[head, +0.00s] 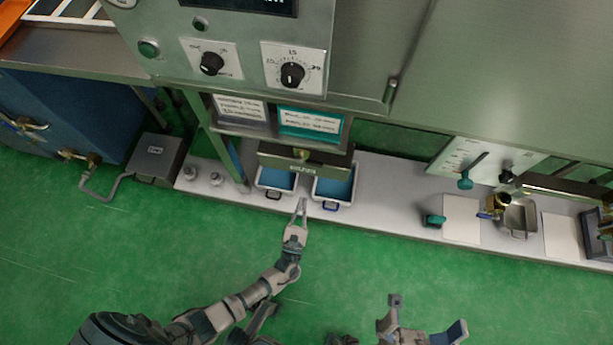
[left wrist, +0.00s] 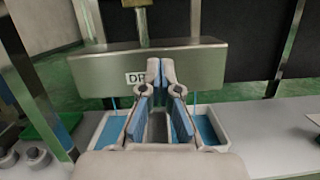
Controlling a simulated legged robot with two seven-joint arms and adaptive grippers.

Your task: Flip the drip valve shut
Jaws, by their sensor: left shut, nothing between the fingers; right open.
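A metal drip box (head: 328,172) with a label beginning "DR" (left wrist: 135,78) hangs above two white trays. A brass valve part (head: 301,154) sits on top of it; in the left wrist view a brass post (left wrist: 143,22) rises above the box. Thin blue streams (left wrist: 196,98) run down from the box's underside to the trays. My left gripper (head: 302,203) is shut and empty, in front of the trays and below the valve. In the wrist view its fingertips (left wrist: 160,66) overlap the box. My right gripper (head: 425,318) is open and empty at the bottom, far from the valve.
The left tray (head: 259,182) and right tray (head: 317,198) hold blue liquid on a pale low shelf (head: 390,190). A control panel (head: 235,45) overhangs above. A post (head: 226,150) stands left of the box. Green floor in front is clear.

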